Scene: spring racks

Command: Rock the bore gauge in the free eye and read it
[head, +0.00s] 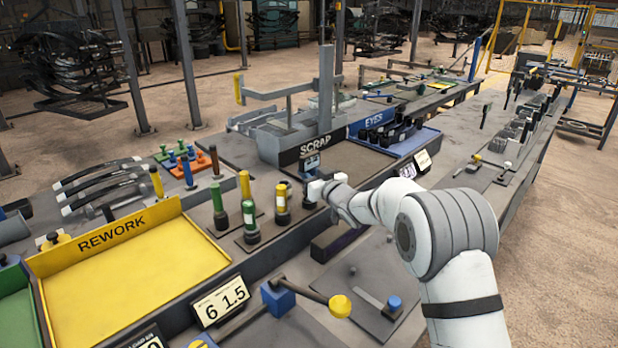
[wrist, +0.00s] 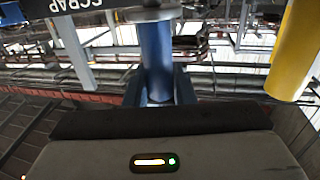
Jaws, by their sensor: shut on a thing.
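My gripper (head: 312,184) is at the rack's edge in front of the SCRAP bin in the head view. In the wrist view its two blue fingers (wrist: 158,88) are shut on the blue shaft of a tool, likely the bore gauge (wrist: 156,52). A grey disc (wrist: 152,14) sits at the shaft's end. In the head view a small dark blue head (head: 312,162) shows just above my gripper. I cannot read any dial. Which spring eye is the free one I cannot tell, and whether the gauge touches an eye is hidden.
Yellow and green plug gauges (head: 248,215) stand just left of my gripper; a yellow one (wrist: 296,50) shows close in the wrist view. The yellow REWORK tray (head: 125,270) lies left, the SCRAP bin (head: 285,140) behind, the blue EYES tray (head: 425,150) right.

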